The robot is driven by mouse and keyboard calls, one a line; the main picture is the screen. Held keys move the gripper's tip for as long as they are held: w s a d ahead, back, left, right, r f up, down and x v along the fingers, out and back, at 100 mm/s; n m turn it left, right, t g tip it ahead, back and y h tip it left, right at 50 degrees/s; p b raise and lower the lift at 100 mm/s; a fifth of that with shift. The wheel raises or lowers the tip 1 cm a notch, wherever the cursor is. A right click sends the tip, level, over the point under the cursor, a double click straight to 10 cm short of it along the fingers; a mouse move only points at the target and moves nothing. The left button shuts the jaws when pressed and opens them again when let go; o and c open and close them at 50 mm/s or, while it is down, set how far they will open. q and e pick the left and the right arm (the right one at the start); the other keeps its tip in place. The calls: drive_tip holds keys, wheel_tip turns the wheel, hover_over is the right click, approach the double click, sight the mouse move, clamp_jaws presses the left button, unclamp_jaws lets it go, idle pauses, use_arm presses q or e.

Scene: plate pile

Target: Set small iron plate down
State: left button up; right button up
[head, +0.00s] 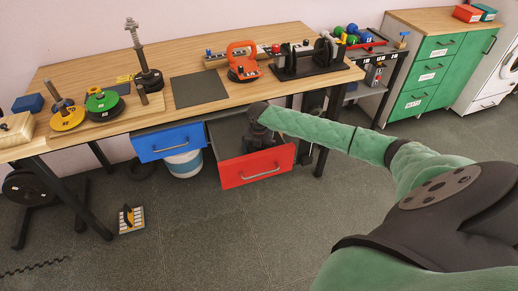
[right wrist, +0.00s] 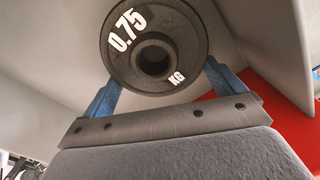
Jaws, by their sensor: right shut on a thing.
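The small iron plate (right wrist: 128,62) is dark grey, round, with a centre hole and white "0.75 KG" lettering. In the right wrist view its face is towards the camera. My right gripper (right wrist: 160,84) is shut on it, with blue fingers at either side of its lower edge. In the head view my right arm reaches down into the open red drawer (head: 256,169) under the workbench. The gripper there is dark and partly hidden, and the plate cannot be made out. The wrist view shows grey drawer walls around the plate. My left gripper is not in view.
The wooden workbench (head: 100,60) overhangs the drawer. A blue drawer (head: 170,141) stands partly open on the left, above a white bucket (head: 184,164).

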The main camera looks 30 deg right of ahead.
sight(259, 150)
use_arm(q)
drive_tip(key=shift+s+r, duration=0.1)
use_arm(e)
drive_tip(key=shift+f, duration=0.15)
drive_tip(key=shift+f, duration=0.1)
drive_tip(key=o, duration=1.2)
use_arm(q)
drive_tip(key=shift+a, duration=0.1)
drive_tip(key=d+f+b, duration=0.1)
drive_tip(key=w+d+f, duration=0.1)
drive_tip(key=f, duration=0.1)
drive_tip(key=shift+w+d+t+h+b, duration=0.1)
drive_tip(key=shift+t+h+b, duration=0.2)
drive_tip(key=shift+b, duration=0.1)
use_arm(e)
wheel_tip(259, 150, up, 12)
drive_tip(key=shift+r, duration=0.1)
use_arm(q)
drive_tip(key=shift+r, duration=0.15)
